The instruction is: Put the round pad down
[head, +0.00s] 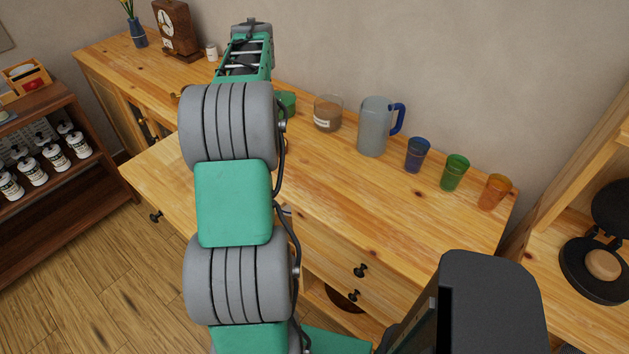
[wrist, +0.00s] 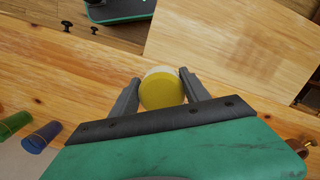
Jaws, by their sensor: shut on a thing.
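The round pad (wrist: 162,91) is yellow with a paler rim at its far side in the wrist view. It sits between the two grey fingers of my gripper (wrist: 159,80), which is shut on it. Below and around it is the wooden cabinet top (wrist: 80,88); I cannot tell whether the pad touches the wood. In the head view my own arm hides the pad and the fingers.
A glass jar (head: 328,114), a pitcher (head: 374,128) and blue (head: 417,155), green (head: 455,173) and orange (head: 494,192) cups line the cabinet's back. A clock (head: 176,28) stands far left. A pale wooden panel (wrist: 225,40) lies beyond the pad. The cabinet's front right is clear.

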